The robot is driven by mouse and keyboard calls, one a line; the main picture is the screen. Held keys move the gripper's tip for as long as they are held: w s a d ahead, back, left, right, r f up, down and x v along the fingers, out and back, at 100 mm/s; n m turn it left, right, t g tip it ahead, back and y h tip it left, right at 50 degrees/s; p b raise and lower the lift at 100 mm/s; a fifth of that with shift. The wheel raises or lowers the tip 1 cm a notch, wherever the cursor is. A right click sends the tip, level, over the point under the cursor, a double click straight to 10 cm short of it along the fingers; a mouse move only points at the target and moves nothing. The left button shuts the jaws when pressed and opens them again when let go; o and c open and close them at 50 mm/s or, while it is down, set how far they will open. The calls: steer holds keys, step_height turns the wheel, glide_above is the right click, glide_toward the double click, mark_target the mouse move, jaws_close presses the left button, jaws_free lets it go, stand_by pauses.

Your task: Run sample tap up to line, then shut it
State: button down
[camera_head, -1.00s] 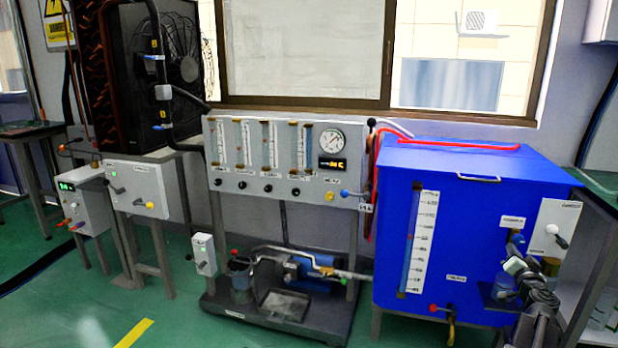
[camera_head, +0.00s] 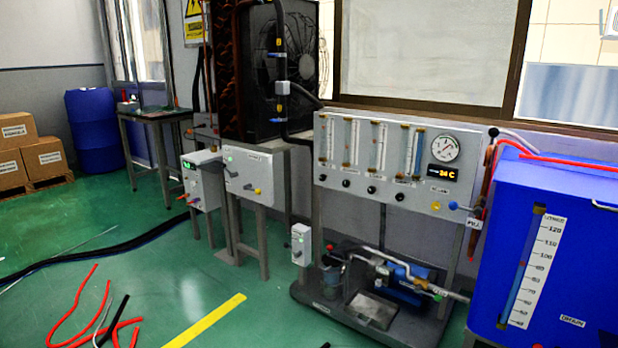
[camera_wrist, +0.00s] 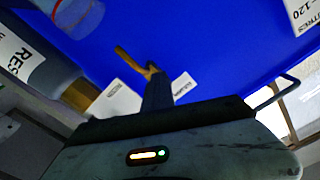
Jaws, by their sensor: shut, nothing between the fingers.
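The blue tank (camera_head: 583,225) is at the right edge of the head view, with a litre scale and sight tube (camera_head: 533,268) on its front. Its right side, with the tap area, is out of that view. In the wrist view the blue tank face (camera_wrist: 225,35) fills the top. My gripper (camera_wrist: 156,76) is shut and empty, pointing at it. A brass-coloured forked piece (camera_wrist: 127,58) shows just beyond the fingertips; I cannot tell whether they touch it or whether it is the tap. A clear round vessel (camera_wrist: 78,14) is at upper left, its fill line unreadable.
A panel with flow tubes and a gauge (camera_head: 395,160) stands left of the tank above a pump base (camera_head: 330,312). Red hoses (camera_head: 85,310) and a dark cable lie on the floor. White labels (camera_wrist: 118,102) are on or near the tank face.

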steer(key=shift+s+d+f, duration=0.25)
steer(key=shift+s+d, duration=0.05)
steer(key=shift+d, duration=0.1)
stand_by(0.3)
steer(key=b+v, duration=0.1)
steer(key=v, duration=0.5)
steer(key=shift+a+f, duration=0.2)
steer(key=shift+f, duration=0.15)
steer(key=shift+w, duration=0.2)
